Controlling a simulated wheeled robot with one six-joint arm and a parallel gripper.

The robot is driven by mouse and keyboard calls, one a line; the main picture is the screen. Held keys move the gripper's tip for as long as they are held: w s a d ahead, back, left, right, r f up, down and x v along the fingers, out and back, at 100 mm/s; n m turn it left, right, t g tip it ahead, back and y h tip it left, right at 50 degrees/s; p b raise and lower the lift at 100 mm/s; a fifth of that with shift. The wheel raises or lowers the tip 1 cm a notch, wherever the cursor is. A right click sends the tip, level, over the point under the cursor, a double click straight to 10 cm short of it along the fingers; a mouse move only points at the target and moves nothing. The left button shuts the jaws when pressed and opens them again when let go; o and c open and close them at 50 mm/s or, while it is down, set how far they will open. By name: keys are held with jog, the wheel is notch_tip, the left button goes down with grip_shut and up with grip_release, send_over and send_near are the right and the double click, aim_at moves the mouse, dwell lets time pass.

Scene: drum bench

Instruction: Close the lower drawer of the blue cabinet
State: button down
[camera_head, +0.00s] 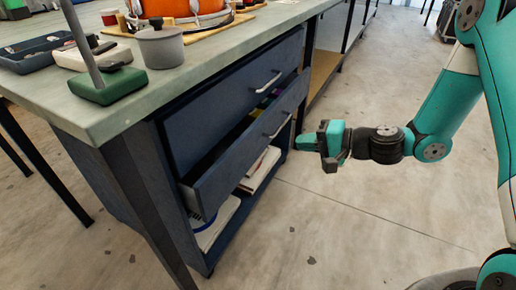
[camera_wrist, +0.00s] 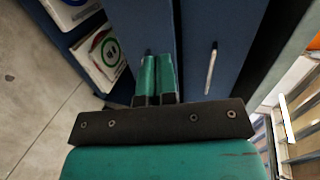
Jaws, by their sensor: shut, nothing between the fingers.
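The blue cabinet (camera_head: 174,140) stands under the bench top. Its lower drawer (camera_head: 232,160) is partly open, with its front standing out from the cabinet and colored contents showing inside. The upper drawer (camera_head: 225,92) looks closed. The lower drawer's bar handle (camera_head: 280,124) is on its front. My gripper (camera_head: 299,143) is shut and empty, in front of the right part of the lower drawer front. In the wrist view my shut fingers (camera_wrist: 157,78) point at the lower drawer front (camera_wrist: 138,25) and mostly cover its handle. I cannot tell whether they touch. The upper handle (camera_wrist: 211,68) is beside them.
An open shelf with books (camera_head: 260,170) lies below the drawer. The bench top (camera_head: 190,72) above carries a grey pot (camera_head: 160,46), an orange drum (camera_head: 180,8) and a green-based stand (camera_head: 108,86). The floor (camera_head: 330,230) in front is clear.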

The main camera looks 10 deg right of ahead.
jog(key=f, duration=0.1)
jog(key=b, duration=0.3)
send_near(250, 136)
jog(key=shift+m+t, duration=0.3)
jog(key=x, duration=0.6)
jog(key=shift+s+a+f, duration=0.2)
jog(key=shift+s+f, duration=0.15)
jog(key=shift+w+a, duration=0.35)
jog(key=shift+a, duration=0.05)
jog(key=shift+r, duration=0.1)
